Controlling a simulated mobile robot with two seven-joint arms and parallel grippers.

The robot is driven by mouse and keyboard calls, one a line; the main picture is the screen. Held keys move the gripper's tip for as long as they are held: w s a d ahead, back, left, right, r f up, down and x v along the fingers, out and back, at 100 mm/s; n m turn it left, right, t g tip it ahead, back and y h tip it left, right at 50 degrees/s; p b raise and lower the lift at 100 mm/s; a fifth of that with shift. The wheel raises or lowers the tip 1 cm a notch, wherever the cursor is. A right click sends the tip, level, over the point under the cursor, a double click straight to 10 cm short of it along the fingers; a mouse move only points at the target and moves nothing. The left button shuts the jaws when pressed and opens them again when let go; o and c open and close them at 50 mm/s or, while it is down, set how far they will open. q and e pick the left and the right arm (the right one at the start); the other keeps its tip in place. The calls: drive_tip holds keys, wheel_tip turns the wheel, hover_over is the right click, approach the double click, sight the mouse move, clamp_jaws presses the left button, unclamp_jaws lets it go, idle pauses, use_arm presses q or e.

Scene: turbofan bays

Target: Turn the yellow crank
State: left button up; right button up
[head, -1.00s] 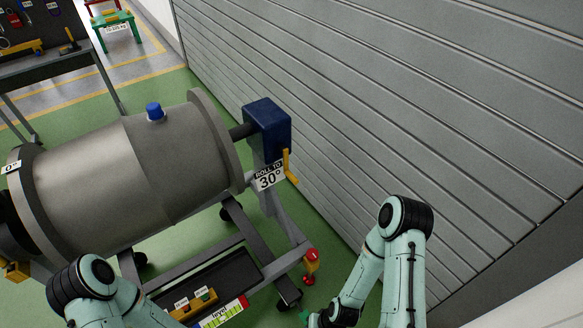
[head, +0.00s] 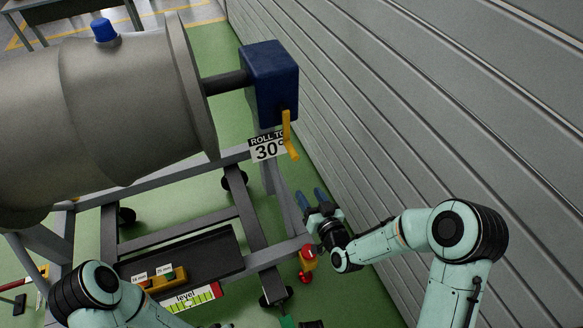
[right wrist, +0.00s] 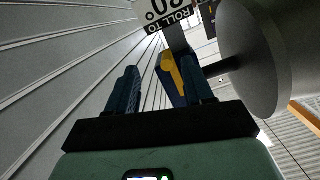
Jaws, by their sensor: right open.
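The yellow crank (head: 287,130) hangs from the dark blue gearbox (head: 271,82) at the right end of the grey engine drum. My right gripper (head: 311,197) is open and empty, below and slightly right of the crank in the head view, its blue fingers pointing up towards it. The two are apart. In the right wrist view the crank (right wrist: 173,73) shows beyond the fingers, between them in the picture and nearer the right finger, which covers part of the scene there. My left arm enters at lower left; its gripper does not show.
The grey panelled wall (head: 430,110) stands close to the right.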

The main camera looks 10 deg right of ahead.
sight(287, 142)
use_arm(q)
drive_tip(key=shift+t+y, duration=0.3)
drive_tip(key=shift+t, duration=0.2)
drive_tip(key=w+f+b, duration=0.1)
drive_tip(key=f, duration=0.1)
drive_tip(key=w+a+f+b, duration=0.1)
drive_tip(key=w+f, duration=0.1)
drive_tip(key=shift+w+b, duration=0.15)
drive_tip(key=shift+b, duration=0.15)
use_arm(e)
drive_tip(key=w+r, duration=0.1)
drive_tip(key=w, duration=0.4)
drive_tip(key=w+a+r+t, duration=0.1)
drive_tip(key=w, duration=0.4)
drive_tip(key=w+a+r+t, duration=0.1)
drive_tip(key=w, duration=0.4)
drive_tip(key=shift+w+a+n, duration=0.1)
drive_tip(key=shift+a+n, duration=0.1)
drive_tip(key=shift+n, duration=0.1)
use_arm(q)
drive_tip(key=shift+d, duration=0.1)
use_arm(e)
drive_tip(key=shift+f, duration=0.1)
clamp_jaws()
